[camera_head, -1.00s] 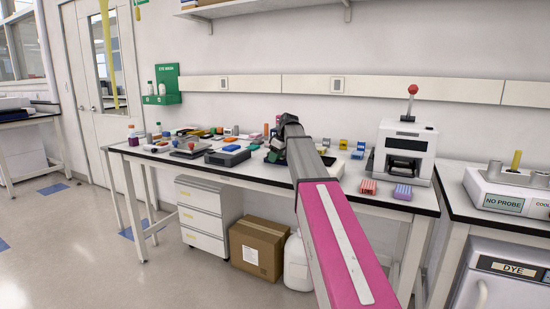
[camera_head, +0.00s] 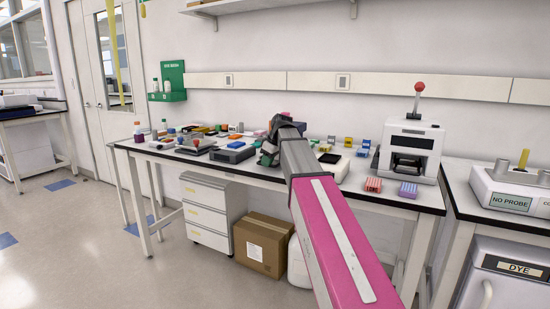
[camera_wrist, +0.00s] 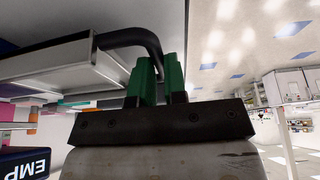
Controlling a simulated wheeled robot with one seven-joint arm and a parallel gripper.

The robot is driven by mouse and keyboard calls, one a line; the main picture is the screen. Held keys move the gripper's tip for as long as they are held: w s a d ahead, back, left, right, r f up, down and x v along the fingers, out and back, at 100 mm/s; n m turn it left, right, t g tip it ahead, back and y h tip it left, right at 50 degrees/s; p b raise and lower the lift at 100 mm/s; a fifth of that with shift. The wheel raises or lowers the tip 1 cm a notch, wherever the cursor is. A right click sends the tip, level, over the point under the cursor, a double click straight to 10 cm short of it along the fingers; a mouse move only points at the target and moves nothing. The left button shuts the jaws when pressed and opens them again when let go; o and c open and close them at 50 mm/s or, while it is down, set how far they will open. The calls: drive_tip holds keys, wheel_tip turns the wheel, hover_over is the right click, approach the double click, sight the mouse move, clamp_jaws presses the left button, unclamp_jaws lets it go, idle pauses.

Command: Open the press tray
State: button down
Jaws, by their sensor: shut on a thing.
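In the wrist view, my gripper (camera_wrist: 158,62) has its two green fingers closed on the end part of a bent black handle (camera_wrist: 130,38). The handle joins a pale grey, tray-like body (camera_wrist: 60,68) at the left, which I take as the press tray. In the head view, my gripper's end (camera_head: 272,140) is over the middle of the bench, and my arm hides the handle. A white press (camera_head: 410,140) with a red-knobbed lever stands at the bench's right end. I cannot tell whether the held handle belongs to it.
The bench (camera_head: 330,185) holds a dark grey box (camera_head: 231,153) and many small coloured items. A red rack (camera_head: 373,184) and a purple rack (camera_head: 408,189) sit before the press. A cardboard box (camera_head: 262,243) and drawers (camera_head: 207,215) stand underneath. A blue box marked EMP (camera_wrist: 25,163) shows in the wrist view.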

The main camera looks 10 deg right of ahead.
drive_tip(key=shift+s+a, duration=0.45)
drive_tip(key=shift+s, duration=0.15)
drive_tip(key=c, duration=1.2)
unclamp_jaws()
drive_tip(key=shift+o, duration=0.2)
drive_tip(key=v, duration=1)
drive_tip(key=shift+r, duration=0.4)
drive_tip(key=shift+d, duration=0.1)
